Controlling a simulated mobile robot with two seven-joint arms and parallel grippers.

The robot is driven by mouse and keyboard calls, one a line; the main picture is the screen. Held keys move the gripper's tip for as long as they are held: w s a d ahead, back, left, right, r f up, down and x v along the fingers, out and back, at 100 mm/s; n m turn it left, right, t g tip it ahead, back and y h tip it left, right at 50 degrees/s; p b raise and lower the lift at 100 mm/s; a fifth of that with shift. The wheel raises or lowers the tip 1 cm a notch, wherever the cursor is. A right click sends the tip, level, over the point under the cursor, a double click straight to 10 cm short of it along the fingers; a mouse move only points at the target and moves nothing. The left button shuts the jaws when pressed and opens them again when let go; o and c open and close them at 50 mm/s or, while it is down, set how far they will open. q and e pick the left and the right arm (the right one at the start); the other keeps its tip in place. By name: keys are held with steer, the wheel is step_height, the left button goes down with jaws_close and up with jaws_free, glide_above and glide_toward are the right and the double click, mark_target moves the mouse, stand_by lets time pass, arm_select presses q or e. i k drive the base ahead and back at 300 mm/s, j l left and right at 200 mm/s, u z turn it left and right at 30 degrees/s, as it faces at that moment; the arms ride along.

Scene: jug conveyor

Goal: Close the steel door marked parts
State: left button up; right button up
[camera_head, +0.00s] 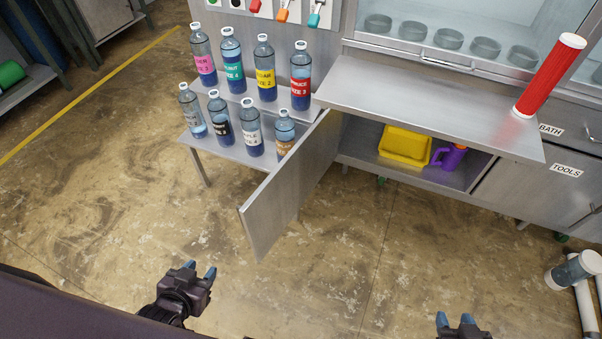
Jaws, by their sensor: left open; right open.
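A steel cabinet door (290,190) stands wide open at the centre. It is hinged at the left of the cabinet opening and swings out towards me over the floor. No "parts" label shows on the face I see. The open compartment (360,160) holds a yellow bin (404,147) and a purple jug (449,158). My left gripper (200,273) is open and empty, low and left of the door's free edge, apart from it. My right gripper (456,321) is open at the bottom edge, partly cut off, well right of the door and apart from it.
Bottles stand on a two-level steel stand (228,150) left of and behind the door. A steel worktop (410,100) carries a red cylinder (550,75). A closed door labelled TOOLS (535,190) is at right. White cylinders (575,270) lie lower right. The floor ahead is clear.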

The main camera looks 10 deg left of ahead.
mark_target(266, 213)
steer(key=j+z, duration=0.15)
steer(key=j, duration=0.3)
steer(key=k+j+z, duration=0.2)
steer(key=j, duration=0.2)
steer(key=j+z, duration=0.15)
steer(key=j, duration=0.3)
steer(key=k+j+z, duration=0.15)
steer(key=j, duration=0.2)
steer(key=j+z, duration=0.15)
steer(key=j, duration=0.3)
steer(key=k+j+z, duration=0.2)
steer(key=j, duration=0.2)
steer(key=i+j+z, duration=0.15)
steer(key=j, duration=0.3)
steer(key=i+j+z, duration=0.1)
steer(key=j, duration=0.35)
steer(key=i+j, duration=0.1)
steer(key=j, duration=0.2)
steer(key=i+j+z, duration=0.1)
steer(key=j, duration=0.2)
steer(key=k+j+u, duration=0.1)
steer(key=j, duration=0.25)
steer(key=k+j, duration=0.2)
steer(key=j, duration=0.2)
steer(key=k+j+u, duration=0.15)
steer(key=j, duration=0.2)
